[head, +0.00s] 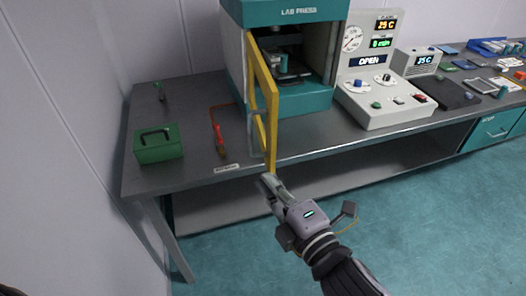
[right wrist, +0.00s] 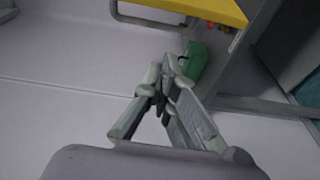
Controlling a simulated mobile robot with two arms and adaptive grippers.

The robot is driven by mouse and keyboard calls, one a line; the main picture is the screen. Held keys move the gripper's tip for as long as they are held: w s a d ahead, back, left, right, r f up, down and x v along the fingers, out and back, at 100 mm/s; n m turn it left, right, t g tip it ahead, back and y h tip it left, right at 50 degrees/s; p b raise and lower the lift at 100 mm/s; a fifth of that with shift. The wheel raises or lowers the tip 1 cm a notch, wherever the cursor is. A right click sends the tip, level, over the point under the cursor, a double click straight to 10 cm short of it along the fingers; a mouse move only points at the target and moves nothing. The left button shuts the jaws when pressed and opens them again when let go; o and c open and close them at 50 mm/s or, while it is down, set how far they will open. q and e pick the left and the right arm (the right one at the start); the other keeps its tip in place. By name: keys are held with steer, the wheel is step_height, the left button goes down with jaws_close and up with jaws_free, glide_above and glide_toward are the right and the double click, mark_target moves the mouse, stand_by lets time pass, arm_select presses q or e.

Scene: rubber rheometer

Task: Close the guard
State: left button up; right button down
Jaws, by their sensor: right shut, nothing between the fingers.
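The guard (head: 265,95) is a yellow-framed door on the left side of the teal lab press (head: 290,102). It stands swung open, its free edge pointing out toward the front of the bench. A grey bar handle (head: 254,135) is on its outer left face. My right gripper (head: 268,181) is shut and empty, just below and in front of the guard's lower front corner, apparently apart from it. In the right wrist view, the closed fingertips (right wrist: 168,66) show below the yellow guard frame (right wrist: 205,8) and the grey handle (right wrist: 150,21). My left gripper is not in view.
A control panel (head: 385,117) right of the press displays "OPEN". A green box (head: 158,145) and a red-handled tool (head: 219,140) lie on the grey bench (head: 190,172), left of the guard. A wall stands at the left. The floor before the bench is clear.

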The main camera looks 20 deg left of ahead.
mark_target(252, 138)
steer(key=w+a+r+p, duration=0.1)
steer(key=w+a+p, duration=0.2)
steer(key=w, duration=0.4)
steer(key=shift+w+a+p, duration=0.3)
steer(key=shift+w+a, duration=0.1)
steer(key=shift+a, duration=0.05)
steer(key=shift+r+n, duration=0.1)
steer(key=shift+n, duration=0.2)
